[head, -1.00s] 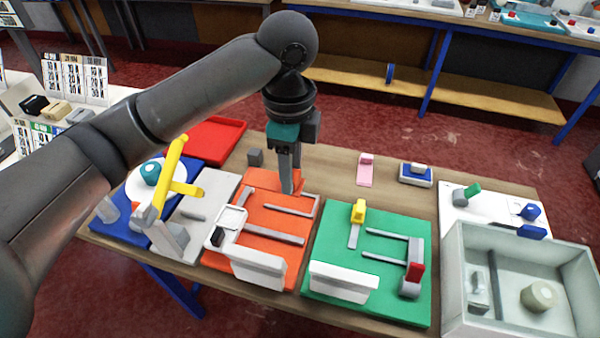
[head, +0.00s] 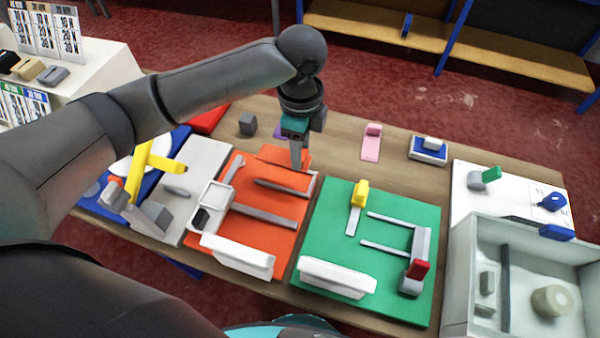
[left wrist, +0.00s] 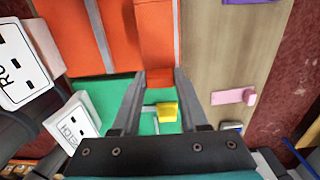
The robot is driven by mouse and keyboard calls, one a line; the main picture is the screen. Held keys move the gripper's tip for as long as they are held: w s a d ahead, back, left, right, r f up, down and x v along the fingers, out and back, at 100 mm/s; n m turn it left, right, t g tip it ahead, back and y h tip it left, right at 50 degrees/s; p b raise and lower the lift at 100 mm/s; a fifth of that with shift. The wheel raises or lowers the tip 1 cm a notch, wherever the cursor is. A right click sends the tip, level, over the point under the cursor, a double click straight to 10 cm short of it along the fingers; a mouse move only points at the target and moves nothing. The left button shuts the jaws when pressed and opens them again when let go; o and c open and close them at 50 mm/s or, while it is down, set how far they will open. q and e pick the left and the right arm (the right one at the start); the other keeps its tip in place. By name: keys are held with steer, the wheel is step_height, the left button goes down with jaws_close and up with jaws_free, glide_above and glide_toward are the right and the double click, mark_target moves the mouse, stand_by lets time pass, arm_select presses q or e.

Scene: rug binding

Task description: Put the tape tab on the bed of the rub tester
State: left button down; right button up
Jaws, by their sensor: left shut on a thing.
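My left gripper (head: 298,167) points down over the far edge of the orange board. It is shut on an orange strip (head: 284,154), which looks like the tape tab. The strip also shows between the fingers in the left wrist view (left wrist: 156,45). It nearly matches the board's colour, so I cannot tell whether it touches the board. The orange board (head: 245,245), with grey rails and a white plate lettered "RU…" (left wrist: 15,65), looks like the rub tester. My right gripper is not in view.
Right of the orange board is a green board (head: 335,240) with a yellow clamp (head: 359,193). A pink tab (head: 371,143), purple piece (head: 280,131) and grey block (head: 248,124) lie behind. A pale tray (head: 525,255) stands at right. Bare wood shows at the back.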

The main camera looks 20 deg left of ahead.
arm_select(q)
step_height(320, 180, down, 4)
steer(key=shift+f+b, duration=0.1)
steer(key=shift+b, duration=0.2)
step_height(320, 180, down, 4)
steer(key=shift+r+b, duration=0.1)
steer(key=shift+b, duration=0.3)
steer(key=shift+c, duration=2.1)
jaws_free()
step_height(320, 180, up, 12)
steer(key=p, duration=0.2)
steer(key=shift+r+p, duration=0.1)
steer(key=shift+p, duration=0.2)
